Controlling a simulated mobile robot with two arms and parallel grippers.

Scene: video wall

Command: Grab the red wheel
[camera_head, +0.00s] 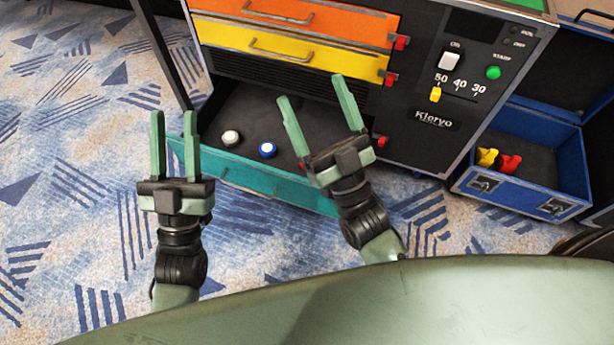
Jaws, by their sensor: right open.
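No red wheel can be made out for sure. A small red patch (301,166) shows in the open teal drawer (255,181), mostly hidden by my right gripper; I cannot tell what it is. A white round piece (230,138) and a blue round piece with a white top (267,149) lie in this drawer. A red object (510,163) of unclear shape lies in the blue case at right. My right gripper (311,87) is open and empty over the drawer's right part. My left gripper (175,112) is open and empty at the drawer's left end.
The black cabinet has a shut orange drawer (300,17) and yellow drawer (290,48), red latches (390,78) and a control panel (462,75). The open blue case (525,198) also holds a yellow object (487,157). Patterned carpet (70,130) at left is clear.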

